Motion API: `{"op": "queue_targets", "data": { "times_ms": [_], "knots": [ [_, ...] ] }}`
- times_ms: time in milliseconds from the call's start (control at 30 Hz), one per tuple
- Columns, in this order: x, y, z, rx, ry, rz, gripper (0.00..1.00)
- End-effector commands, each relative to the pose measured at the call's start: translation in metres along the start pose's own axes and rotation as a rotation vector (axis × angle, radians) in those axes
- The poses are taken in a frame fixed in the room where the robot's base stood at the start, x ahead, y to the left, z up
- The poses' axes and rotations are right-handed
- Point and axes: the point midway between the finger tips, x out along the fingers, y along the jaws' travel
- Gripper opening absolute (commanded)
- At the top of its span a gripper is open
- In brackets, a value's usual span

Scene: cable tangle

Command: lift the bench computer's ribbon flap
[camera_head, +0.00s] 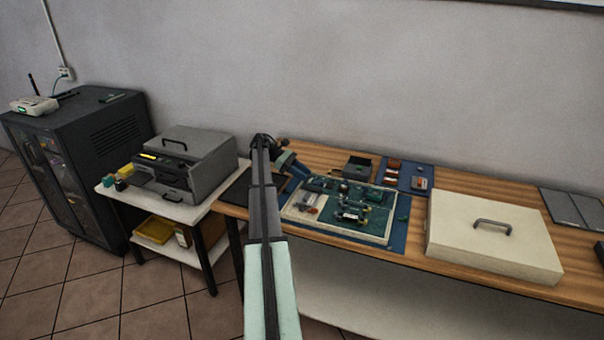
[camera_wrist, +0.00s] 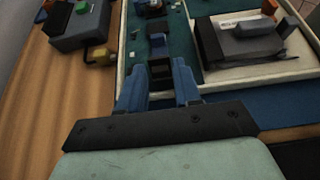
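The bench computer looks to be the green circuit board (camera_head: 328,186) in a pale-rimmed tray on the bench, carrying several small parts. In the wrist view its green surface (camera_wrist: 207,57) lies beyond my fingers. My gripper (camera_wrist: 159,80) has two blue fingers standing apart, with a small black block (camera_wrist: 160,70) showing between their tips; I cannot tell whether they touch it. In the head view my gripper (camera_head: 298,172) is at the board's far left corner. I cannot make out which part is the ribbon flap.
A grey box with a green button (camera_wrist: 80,25) stands left of the tray. A cream lidded case (camera_head: 490,240) is to the right. A blue mat with small parts (camera_head: 420,182) and an open dark box (camera_head: 357,168) lie behind. A grey machine (camera_head: 190,160) stands on a separate table, left.

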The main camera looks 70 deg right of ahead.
Motion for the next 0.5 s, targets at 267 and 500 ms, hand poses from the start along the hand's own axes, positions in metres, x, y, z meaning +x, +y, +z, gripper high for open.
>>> {"op": "queue_targets", "data": {
  "times_ms": [267,500],
  "knots": [
    [0.0,0.0,0.0001,0.0,0.0,0.0,0.47],
    [0.0007,-0.0005,0.002,0.001,0.03,0.0,0.47]
  ]
}}
